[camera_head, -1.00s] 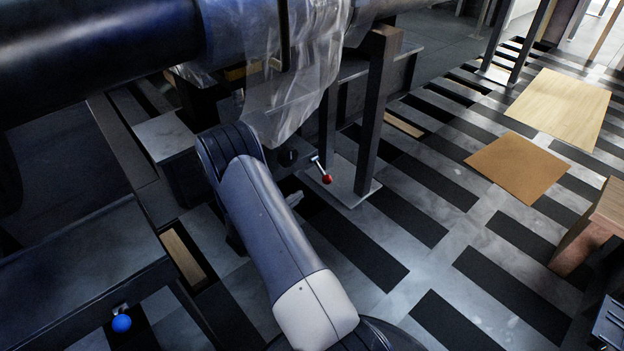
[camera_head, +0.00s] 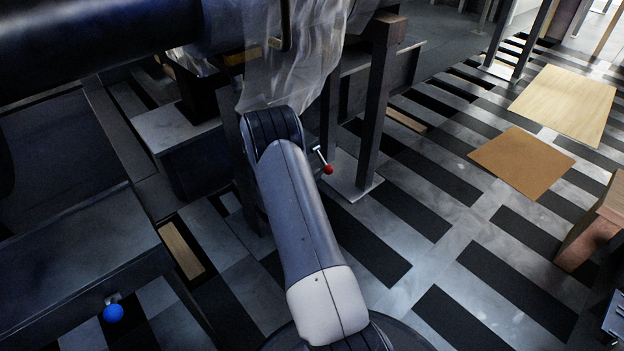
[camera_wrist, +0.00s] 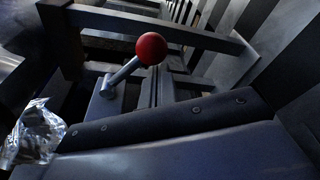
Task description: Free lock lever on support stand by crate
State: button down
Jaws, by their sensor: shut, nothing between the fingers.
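A lock lever with a red ball knob (camera_head: 328,169) sits low on a dark support stand (camera_head: 370,120), just right of my arm's elbow. Its short metal rod slants down to the right in the head view. In the wrist view the red knob (camera_wrist: 151,48) is near the top centre, on a rod rising from a small grey mount. No finger touches it there. My gripper is hidden behind my arm in the head view, and its fingertips do not show in the wrist view. A second lever with a blue knob (camera_head: 113,313) is under the bench at lower left.
Clear plastic wrap (camera_head: 285,70) hangs from the large dark cylinder (camera_head: 100,40) above the stand. Crumpled shiny material (camera_wrist: 37,132) is at the left of the wrist view. A wooden block (camera_head: 592,228) stands at right. The striped floor between has flat boards (camera_head: 522,162) and open room.

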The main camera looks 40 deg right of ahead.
jog(key=shift+s+r+p, duration=0.4)
jog(key=shift+r+p, duration=0.05)
jog(key=shift+p, duration=0.65)
jog(key=shift+s+d+r+p, duration=0.1)
jog(key=shift+s+r+p, duration=0.25)
jog(key=shift+r+p, duration=0.8)
jog(key=shift+s+d+r+p, duration=0.1)
jog(key=shift+s+r+p, duration=0.45)
jog(key=shift+p, duration=1.05)
jog(key=shift+s+r+p, duration=0.2)
jog(key=shift+r+p, duration=0.85)
jog(key=shift+p, duration=0.35)
jog(key=shift+r, duration=0.1)
jog(key=shift+s, duration=0.1)
jog(key=p+v, duration=0.2)
jog(key=v, duration=0.9)
jog(key=shift+w, duration=0.35)
